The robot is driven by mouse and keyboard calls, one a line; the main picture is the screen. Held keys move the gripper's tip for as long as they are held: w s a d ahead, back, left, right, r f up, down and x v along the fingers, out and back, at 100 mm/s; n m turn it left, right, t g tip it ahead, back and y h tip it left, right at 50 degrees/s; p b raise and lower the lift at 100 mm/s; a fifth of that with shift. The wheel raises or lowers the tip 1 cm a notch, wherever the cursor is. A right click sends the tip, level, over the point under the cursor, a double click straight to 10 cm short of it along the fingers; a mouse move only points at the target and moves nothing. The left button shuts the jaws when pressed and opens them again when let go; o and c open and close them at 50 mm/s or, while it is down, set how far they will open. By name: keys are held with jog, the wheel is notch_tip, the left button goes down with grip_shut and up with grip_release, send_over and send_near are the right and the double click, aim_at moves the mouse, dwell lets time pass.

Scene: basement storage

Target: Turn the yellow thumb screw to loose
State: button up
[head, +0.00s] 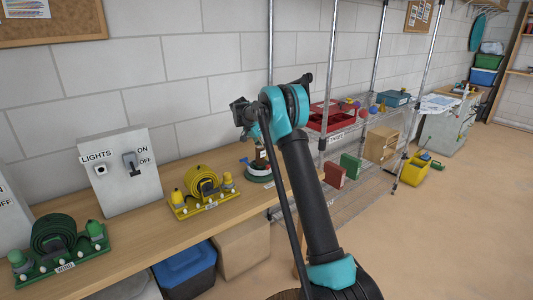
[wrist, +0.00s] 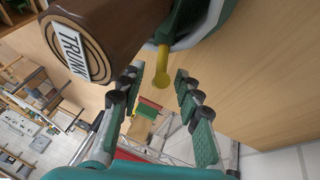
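The yellow thumb screw (wrist: 161,72) shows in the wrist view as a thin stem with a round end, sticking out from a dark green body (wrist: 204,28). A brown cylinder labelled TRUNK (wrist: 108,36) is beside it. My gripper (wrist: 158,80) is open, one finger to each side of the screw's end; I see no clear contact. In the head view my gripper (head: 241,114) is above the bench, near a small green-based object (head: 258,172). The thumb screw cannot be made out in the head view.
The wooden bench (head: 150,232) carries a yellow holder (head: 204,207) and a green holder (head: 62,270), each with a coil, and a grey LIGHTS switch box (head: 118,172). A wire shelf with a red bin (head: 326,118) stands to the right. Open floor (head: 455,230) lies beyond.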

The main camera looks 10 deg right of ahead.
jog(key=shift+d+f, duration=0.15)
jog(key=shift+f, duration=0.15)
grip_shut()
